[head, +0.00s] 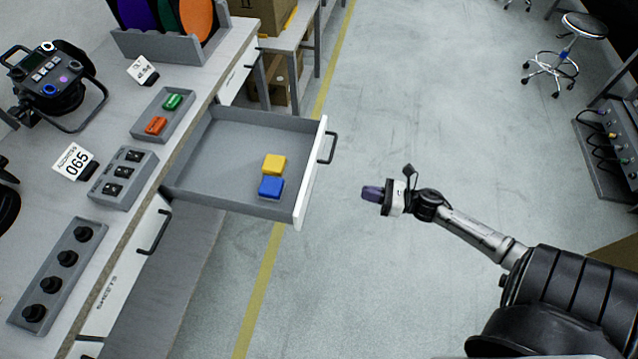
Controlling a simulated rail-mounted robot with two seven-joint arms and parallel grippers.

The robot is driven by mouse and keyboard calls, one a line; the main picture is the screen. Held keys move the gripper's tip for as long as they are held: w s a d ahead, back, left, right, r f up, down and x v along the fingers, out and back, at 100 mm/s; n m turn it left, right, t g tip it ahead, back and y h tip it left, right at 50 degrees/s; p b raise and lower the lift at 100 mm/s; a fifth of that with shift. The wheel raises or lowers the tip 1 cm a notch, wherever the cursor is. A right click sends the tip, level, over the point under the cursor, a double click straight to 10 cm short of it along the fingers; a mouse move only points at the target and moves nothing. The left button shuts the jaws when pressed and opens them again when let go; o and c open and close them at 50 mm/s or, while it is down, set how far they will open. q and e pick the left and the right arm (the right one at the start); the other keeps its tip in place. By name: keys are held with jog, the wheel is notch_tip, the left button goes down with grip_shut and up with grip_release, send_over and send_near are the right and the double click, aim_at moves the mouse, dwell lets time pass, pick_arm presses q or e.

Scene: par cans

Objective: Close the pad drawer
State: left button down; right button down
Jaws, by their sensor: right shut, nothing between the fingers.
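The open drawer (225,150) is pulled out from the workbench over the floor. Its white front (311,175) carries a dark bar handle (331,147). A yellow pad (274,164) and a blue pad (271,187) lie inside near the front. My right gripper (371,193) is shut and empty. It is to the right of the drawer front, apart from it, and points left towards it. My left gripper is out of view.
On the bench (117,222) are a tray with green and orange pads (163,113), a switch box (124,178), a knob panel (58,275) and a par can (52,81). A second drawer handle (153,232) is below. Floor between gripper and drawer is clear.

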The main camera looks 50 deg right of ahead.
jog(key=n, duration=0.2)
jog(key=b, duration=0.3)
send_near(311, 183)
jog(key=x, duration=0.5)
jog(key=shift+w+f, duration=0.1)
jog(key=shift+w, duration=0.3)
jog(key=shift+x, duration=0.9)
